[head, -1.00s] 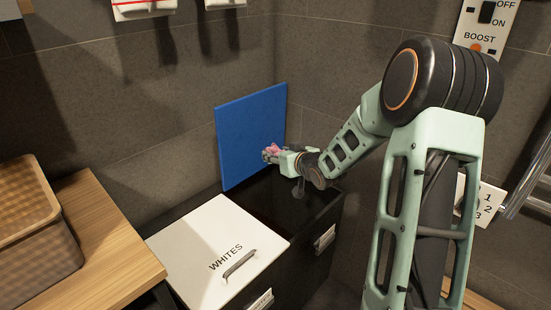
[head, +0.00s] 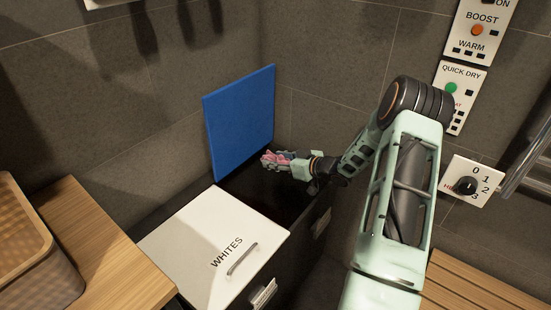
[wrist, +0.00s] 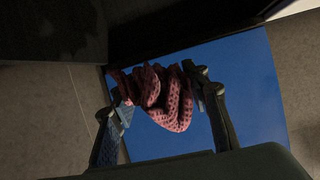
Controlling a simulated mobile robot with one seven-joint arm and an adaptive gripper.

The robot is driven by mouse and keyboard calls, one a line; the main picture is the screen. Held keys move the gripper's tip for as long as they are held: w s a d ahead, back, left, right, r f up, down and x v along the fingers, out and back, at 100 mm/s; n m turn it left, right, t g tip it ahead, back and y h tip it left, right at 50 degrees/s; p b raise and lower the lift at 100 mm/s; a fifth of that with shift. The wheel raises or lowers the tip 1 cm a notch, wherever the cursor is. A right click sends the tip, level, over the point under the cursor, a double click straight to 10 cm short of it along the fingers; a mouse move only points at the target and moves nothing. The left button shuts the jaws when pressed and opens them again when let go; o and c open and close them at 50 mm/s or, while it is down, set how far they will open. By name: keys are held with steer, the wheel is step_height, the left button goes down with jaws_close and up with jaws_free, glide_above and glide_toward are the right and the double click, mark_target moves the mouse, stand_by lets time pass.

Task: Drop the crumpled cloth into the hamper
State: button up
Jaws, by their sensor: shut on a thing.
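The crumpled cloth (head: 277,158) is pink with a dark pattern. It is bunched between the fingers of my gripper (head: 273,161), which is shut on it. In the wrist view the cloth (wrist: 165,95) hangs between the two fingers, against the blue panel. The hamper (head: 300,222) is a dark box with two compartments. Its near compartment is covered by a white lid (head: 205,235) marked WHITES. The blue lid (head: 240,122) stands raised at the back, and the compartment before it is open and dark inside. My gripper is above this opening, close to the blue lid.
A wooden counter (head: 112,240) with a woven basket (head: 35,250) stands at the left. The tiled walls meet behind the hamper. Control panels (head: 462,95), a dial (head: 466,186) and a metal rail (head: 525,160) are on the right. A slatted wooden surface (head: 470,290) lies at lower right.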

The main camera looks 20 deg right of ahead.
step_height(320, 180, down, 4)
steer(key=shift+r+b, duration=0.1)
steer(key=shift+b, duration=1.1)
steer(key=o, duration=1.1)
steer(key=shift+o, duration=0.2)
steer(key=v, duration=1.2)
